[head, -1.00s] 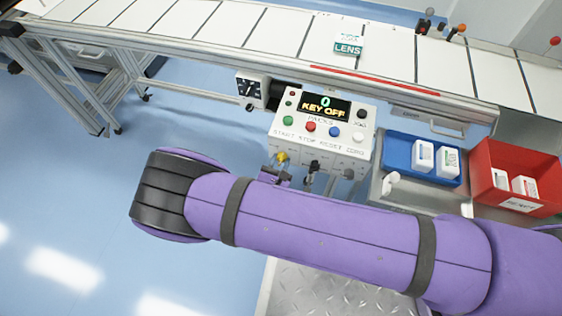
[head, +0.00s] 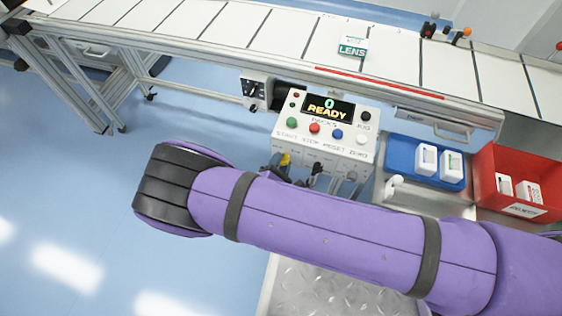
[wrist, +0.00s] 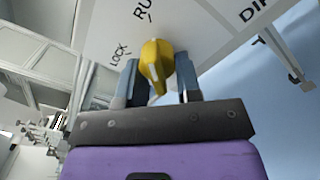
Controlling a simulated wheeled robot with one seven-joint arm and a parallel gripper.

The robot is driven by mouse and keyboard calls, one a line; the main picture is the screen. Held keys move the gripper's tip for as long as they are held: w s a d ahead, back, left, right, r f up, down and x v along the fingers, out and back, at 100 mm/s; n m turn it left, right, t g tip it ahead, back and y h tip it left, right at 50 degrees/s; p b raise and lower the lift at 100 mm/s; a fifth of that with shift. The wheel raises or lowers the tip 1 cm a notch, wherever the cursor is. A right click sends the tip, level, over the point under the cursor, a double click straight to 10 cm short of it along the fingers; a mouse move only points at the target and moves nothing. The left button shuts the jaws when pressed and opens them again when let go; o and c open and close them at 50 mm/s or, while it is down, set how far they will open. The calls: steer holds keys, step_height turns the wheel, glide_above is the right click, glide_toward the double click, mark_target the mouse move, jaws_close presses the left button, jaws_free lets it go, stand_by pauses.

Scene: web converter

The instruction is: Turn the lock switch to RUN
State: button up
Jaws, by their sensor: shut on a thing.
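The lock switch has a yellow knob (wrist: 156,66), seen close in the wrist view between my two fingers. My gripper (wrist: 158,85) is shut on this knob. The panel around it (wrist: 205,30) carries the words LOCK and RUN, the latter partly cut off. In the head view the yellow knob (head: 285,159) shows small below the control box, with my gripper (head: 276,168) at it, partly hidden by my purple arm. The control box display (head: 327,108) reads 0 and READY.
Above the knob are START, STOP, RESET and ZERO buttons (head: 314,128). A blue bin (head: 400,160) and a red bin (head: 487,185) with white packs stand to the right. The conveyor (head: 200,50) runs behind. Blue floor (head: 70,180) is open at left.

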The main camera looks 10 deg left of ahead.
steer(key=shift+s+f, duration=0.1)
stand_by(0.3)
steer(key=o, duration=0.9)
